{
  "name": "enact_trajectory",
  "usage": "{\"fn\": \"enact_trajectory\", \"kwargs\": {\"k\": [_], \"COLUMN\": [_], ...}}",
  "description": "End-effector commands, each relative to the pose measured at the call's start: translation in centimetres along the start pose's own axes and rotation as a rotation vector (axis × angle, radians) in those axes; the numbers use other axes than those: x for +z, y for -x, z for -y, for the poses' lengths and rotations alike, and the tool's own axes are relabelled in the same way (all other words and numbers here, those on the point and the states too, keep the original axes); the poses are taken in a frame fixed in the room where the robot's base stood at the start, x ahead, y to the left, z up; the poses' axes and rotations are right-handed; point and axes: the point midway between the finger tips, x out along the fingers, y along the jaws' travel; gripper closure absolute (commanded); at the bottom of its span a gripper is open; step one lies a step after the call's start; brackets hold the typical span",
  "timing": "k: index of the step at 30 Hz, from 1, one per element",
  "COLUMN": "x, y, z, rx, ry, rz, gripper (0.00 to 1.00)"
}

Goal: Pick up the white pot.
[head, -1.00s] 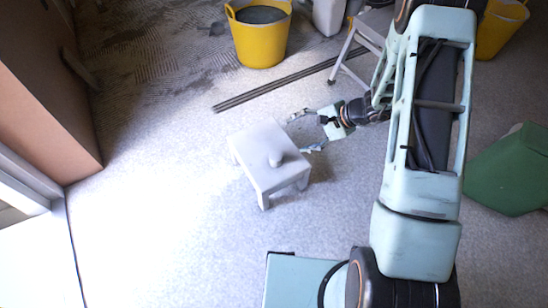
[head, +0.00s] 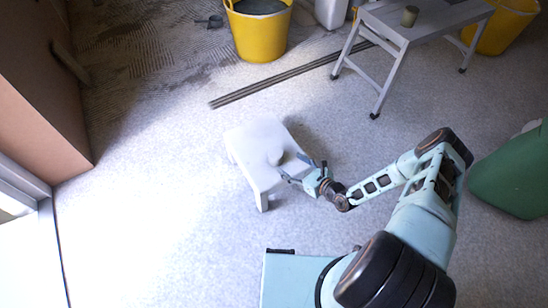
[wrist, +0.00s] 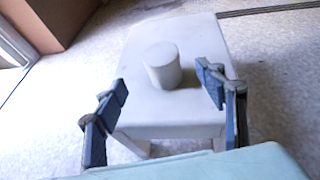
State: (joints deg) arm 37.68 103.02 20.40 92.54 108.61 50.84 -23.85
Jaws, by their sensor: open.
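The white pot (head: 274,157) is a small plain cylinder standing upright on a low white stool (head: 247,141). In the wrist view the pot (wrist: 162,66) stands on the stool top (wrist: 140,112), ahead of my fingers and between their lines. My gripper (head: 296,170) is open and empty, at the right front edge of the stool, just short of the pot. In the wrist view the two blue fingers of my gripper (wrist: 163,84) are spread wide, one on each side, apart from the pot.
A grey step platform (head: 400,32) bearing a small olive cup (head: 410,16) stands at the back right. Yellow buckets (head: 258,35) are behind, and a green bin (head: 510,175) is at right. Long dark bars (head: 290,77) lie on the floor. Floor left of the stool is clear.

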Motion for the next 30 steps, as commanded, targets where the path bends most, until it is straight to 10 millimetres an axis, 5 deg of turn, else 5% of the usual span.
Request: {"fn": "enact_trajectory", "kwargs": {"k": [30], "x": [-0.5], "y": [-11.0], "z": [0.1], "rx": [-0.013], "ry": [-0.021], "rz": [0.004], "gripper": [0.35]}}
